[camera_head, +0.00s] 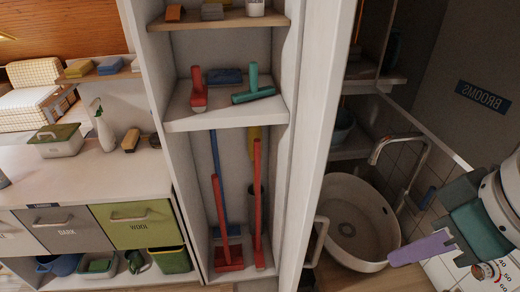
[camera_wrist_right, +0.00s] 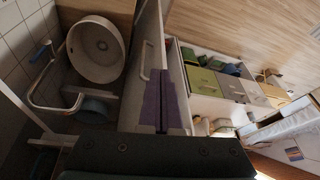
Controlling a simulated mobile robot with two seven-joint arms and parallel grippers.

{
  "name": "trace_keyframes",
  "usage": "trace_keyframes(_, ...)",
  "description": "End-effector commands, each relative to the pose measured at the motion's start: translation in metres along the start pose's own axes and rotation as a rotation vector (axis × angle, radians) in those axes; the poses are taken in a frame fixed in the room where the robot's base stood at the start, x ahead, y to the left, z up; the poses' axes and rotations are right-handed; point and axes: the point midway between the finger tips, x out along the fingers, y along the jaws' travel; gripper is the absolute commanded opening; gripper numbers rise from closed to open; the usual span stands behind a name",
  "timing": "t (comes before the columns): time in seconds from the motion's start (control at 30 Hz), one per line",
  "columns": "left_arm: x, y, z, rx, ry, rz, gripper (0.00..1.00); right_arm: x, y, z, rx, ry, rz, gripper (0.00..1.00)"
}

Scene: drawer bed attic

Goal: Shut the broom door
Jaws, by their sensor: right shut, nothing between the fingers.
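The broom door (camera_head: 322,120) stands open. It is a pale upright panel seen nearly edge-on, to the right of the open broom cupboard (camera_head: 180,190). Its handle (camera_head: 318,241) is low on the panel. My right gripper (camera_head: 392,260) is right of the door in the head view, in front of the basin area. Its purple fingers (camera_wrist_right: 164,75) are shut and empty. I cannot tell whether they touch the door. My left gripper is out of view.
The cupboard holds a red brush (camera_head: 199,92), a green brush (camera_head: 252,85) and red-handled tools (camera_head: 220,225). A round basin (camera_head: 352,220) and tap (camera_head: 408,165) are at right. A BROOMS sign (camera_head: 483,95) reads reversed. A counter (camera_head: 90,180) with drawers is at left.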

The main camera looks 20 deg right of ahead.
Motion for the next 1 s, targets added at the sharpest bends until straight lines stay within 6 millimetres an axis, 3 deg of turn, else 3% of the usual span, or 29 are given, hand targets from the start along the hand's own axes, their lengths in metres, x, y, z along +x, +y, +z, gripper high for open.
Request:
trace_keyframes(0.03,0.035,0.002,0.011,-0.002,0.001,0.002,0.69,0.035,0.01,0.004,0.031,0.012,-0.009,0.0)
trace_keyframes(0.2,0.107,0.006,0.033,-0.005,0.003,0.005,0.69,0.101,0.039,-0.003,0.16,0.066,-0.078,0.0)
trace_keyframes(0.4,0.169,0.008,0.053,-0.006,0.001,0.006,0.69,0.15,0.065,-0.015,0.294,0.15,-0.181,0.0)
trace_keyframes(0.57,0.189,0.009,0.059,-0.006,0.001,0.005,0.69,0.162,0.075,-0.021,0.349,0.193,-0.236,0.0)
trace_keyframes(0.77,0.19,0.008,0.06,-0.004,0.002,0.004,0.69,0.168,0.075,-0.027,0.366,0.205,-0.253,0.0)
trace_keyframes(1.0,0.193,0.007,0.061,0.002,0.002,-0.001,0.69,0.209,0.065,-0.037,0.365,0.202,-0.256,0.0)
